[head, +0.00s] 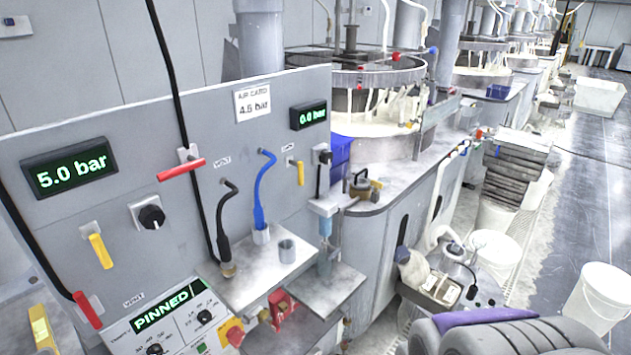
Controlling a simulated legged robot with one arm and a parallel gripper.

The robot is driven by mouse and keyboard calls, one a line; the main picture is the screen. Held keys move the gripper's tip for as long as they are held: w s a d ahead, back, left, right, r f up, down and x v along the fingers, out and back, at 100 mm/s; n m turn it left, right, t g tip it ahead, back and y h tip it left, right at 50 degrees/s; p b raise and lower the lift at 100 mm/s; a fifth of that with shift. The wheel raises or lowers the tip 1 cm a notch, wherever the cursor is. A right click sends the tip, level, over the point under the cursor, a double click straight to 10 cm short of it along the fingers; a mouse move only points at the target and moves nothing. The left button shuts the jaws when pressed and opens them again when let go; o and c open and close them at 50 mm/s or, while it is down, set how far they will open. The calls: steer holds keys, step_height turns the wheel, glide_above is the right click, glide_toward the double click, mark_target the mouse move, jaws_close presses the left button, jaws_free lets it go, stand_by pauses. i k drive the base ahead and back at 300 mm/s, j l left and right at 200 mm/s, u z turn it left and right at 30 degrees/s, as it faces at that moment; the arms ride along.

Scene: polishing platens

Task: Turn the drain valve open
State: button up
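No label that I can read says drain, so I cannot tell which handle is the drain valve. On the grey panel (60,215), a red lever (181,170) lies nearly level on a black pipe. A second red lever (88,310) slants at the lower left near a "VENT" label. A yellow lever (101,251) and a smaller yellow lever (300,173) point mostly downward. Past the panel, a small red fitting (478,134) is at the upper end of a white pipe (437,192) on the machine's side. My gripper is not in view.
Displays read 5.0 bar (70,173), 0.0 bar (308,115) and PINNED (166,308). A metal shelf (250,283) juts from the panel. White buckets (598,298) and a dark stack (515,168) stand at right. Open floor (595,190) lies farther right.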

mark_target(334, 254)
steer(key=k, duration=0.85)
